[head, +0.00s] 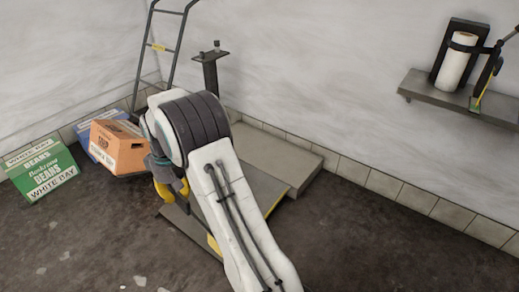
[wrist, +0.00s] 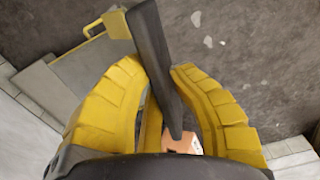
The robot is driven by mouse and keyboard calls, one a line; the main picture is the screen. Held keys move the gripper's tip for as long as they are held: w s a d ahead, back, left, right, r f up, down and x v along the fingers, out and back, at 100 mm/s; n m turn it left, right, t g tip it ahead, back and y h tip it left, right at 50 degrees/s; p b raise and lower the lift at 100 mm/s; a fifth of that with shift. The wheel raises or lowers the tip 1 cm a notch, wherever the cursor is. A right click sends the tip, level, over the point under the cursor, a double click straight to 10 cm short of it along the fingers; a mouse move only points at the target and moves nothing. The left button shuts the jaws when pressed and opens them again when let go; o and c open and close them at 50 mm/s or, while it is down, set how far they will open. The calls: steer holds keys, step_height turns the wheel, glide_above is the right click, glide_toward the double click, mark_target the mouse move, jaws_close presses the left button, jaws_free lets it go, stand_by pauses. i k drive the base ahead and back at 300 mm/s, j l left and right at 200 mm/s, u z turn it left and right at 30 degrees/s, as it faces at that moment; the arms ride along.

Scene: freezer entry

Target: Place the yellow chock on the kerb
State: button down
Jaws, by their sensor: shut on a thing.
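In the head view my gripper (head: 172,190) points down at the left edge of a low plate with yellow edging, and the held piece is hard to make out there. The tiled kerb (head: 385,185) runs along the foot of the wall.
A concrete slab (head: 285,152) and the low plate (head: 262,188) lie right. A post and trolley stand behind. Front-right floor is clear.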

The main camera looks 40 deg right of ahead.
mark_target(287, 157)
steer(key=l+u, duration=0.2)
steer(key=l, duration=0.15)
steer(key=k+l+u, duration=0.2)
steer(key=l, duration=0.15)
steer(key=l+u, duration=0.15)
steer(key=l, duration=0.25)
steer(key=k+l+u, duration=0.2)
steer(key=l+u, duration=0.4)
steer(key=l, duration=0.4)
steer(key=k+l+u, duration=0.1)
steer(key=l+u, duration=0.35)
steer(key=l, duration=0.35)
steer(key=l+u, duration=0.35)
steer(key=l, duration=0.3)
